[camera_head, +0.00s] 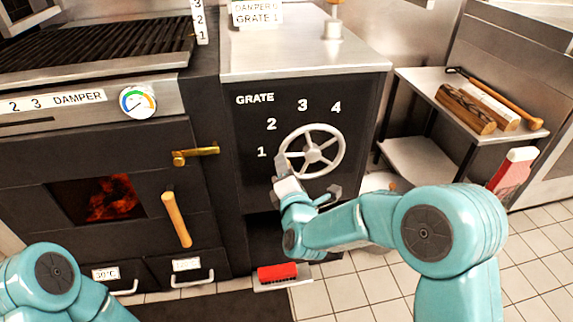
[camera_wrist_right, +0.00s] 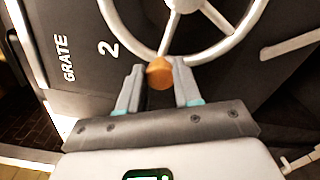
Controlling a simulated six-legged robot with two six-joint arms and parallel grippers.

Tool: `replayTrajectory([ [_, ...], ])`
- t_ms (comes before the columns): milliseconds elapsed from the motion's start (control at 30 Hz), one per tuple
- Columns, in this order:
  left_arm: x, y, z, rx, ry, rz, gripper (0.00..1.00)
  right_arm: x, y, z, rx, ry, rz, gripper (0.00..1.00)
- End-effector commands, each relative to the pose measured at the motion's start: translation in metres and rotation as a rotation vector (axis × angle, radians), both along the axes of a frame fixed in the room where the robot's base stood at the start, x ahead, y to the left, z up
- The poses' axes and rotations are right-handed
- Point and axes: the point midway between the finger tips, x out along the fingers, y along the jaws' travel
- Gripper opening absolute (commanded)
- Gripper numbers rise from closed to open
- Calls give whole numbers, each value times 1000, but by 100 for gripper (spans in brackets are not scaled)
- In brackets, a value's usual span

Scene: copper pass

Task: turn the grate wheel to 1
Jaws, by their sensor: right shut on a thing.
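The grate wheel (camera_head: 313,154), a silver spoked handwheel, is on the dark front panel under the word GRATE, with numerals 1 to 4 around its left and top. My right gripper (camera_head: 281,164) is at the wheel's left rim, just right of the numeral 1 (camera_head: 262,152). In the right wrist view, its fingers (camera_wrist_right: 158,82) are shut on the wheel's orange knob (camera_wrist_right: 160,72) at the rim. The knob is hidden by the gripper in the head view. My left arm shows at the lower left, but its gripper is out of view.
A sign (camera_head: 257,14) on top reads GRATE 1, with a partly legible DAMPER line. Left are a brass latch (camera_head: 195,155), a wooden handle (camera_head: 176,219) and a lit firebox window (camera_head: 98,200). A red brush (camera_head: 277,272) lies below. A side table (camera_head: 470,85) holds logs.

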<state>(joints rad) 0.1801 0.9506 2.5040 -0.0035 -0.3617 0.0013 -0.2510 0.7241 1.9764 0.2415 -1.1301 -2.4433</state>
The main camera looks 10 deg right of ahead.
Motion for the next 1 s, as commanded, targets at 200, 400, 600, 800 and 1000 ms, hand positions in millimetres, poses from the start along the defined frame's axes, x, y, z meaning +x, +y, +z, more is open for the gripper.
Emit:
replayTrajectory([
  [200,0,0,-1,0,-1,1,43,-1,0,-7,-55,5,0,0],
  [400,0,0,-1,0,-1,1,43,-1,0,-8,-70,4,0,0],
  [600,0,0,-1,0,-1,1,43,-1,0,-9,-71,6,1,0],
  [800,0,0,-1,0,-1,1,43,-1,0,-9,-71,5,0,58],
  [1000,0,0,-1,0,-1,1,43,0,0,-7,-70,2,-1,58],
])
